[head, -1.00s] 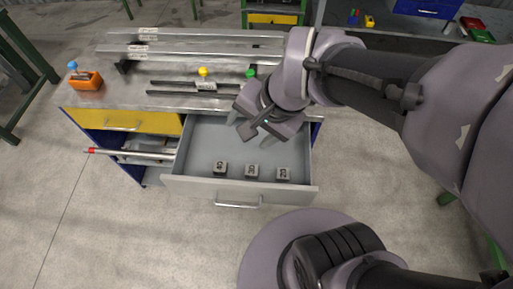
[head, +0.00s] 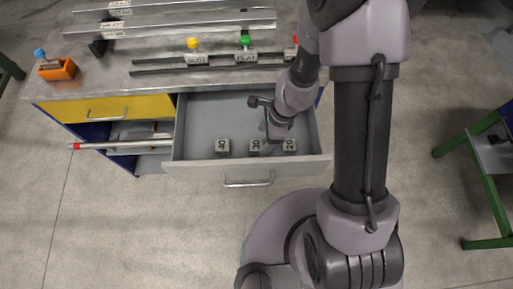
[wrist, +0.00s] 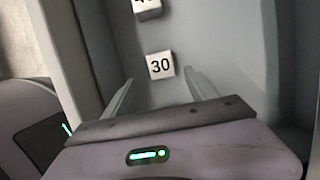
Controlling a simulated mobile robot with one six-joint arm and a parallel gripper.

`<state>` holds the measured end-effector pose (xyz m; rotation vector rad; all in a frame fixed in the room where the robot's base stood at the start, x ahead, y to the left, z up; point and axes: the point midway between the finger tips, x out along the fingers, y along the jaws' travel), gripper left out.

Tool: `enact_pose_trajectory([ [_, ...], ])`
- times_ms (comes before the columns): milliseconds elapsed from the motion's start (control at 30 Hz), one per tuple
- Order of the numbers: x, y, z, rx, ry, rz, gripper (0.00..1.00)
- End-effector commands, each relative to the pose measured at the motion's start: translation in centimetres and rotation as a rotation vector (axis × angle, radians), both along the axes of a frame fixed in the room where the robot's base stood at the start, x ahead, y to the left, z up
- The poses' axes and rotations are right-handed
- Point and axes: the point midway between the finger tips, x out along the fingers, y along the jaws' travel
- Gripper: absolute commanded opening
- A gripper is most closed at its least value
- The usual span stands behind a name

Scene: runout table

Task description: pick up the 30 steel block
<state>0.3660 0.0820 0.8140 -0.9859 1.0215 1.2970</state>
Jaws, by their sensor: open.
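The 30 steel block (head: 255,148) is the middle one of three small grey blocks in the open drawer (head: 215,115). In the wrist view the 30 block (wrist: 160,66) shows its white numbered face just beyond and between my fingertips. My gripper (wrist: 162,84) is open, with one finger to each side of the block's line and nothing between them. In the head view my gripper (head: 270,143) is low in the drawer, close to the 30 block and partly hiding the space beside it. Whether the fingers touch the block cannot be told.
The left block (head: 222,147) also shows partly at the top of the wrist view (wrist: 147,12). The right block (head: 289,145) stands beside the 30 block. The drawer's front wall (head: 200,172) is close to the blocks. Rails and colored knobs lie on the tabletop (head: 150,75) above.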

Motion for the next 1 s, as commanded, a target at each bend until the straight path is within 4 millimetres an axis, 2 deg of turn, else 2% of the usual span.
enact_pose_trajectory([
  [133,0.2,0.9,-1.8,0.0,0.0,0.002,0.66],
  [300,0.4,2.0,-5.0,0.0,0.0,0.001,0.66],
  [500,0.4,2.1,-4.6,0.0,-0.001,0.001,0.66],
  [833,0.4,2.1,-4.6,0.0,-0.001,0.001,0.02],
  [1000,0.4,2.1,-4.6,0.001,-0.001,0.001,0.0],
])
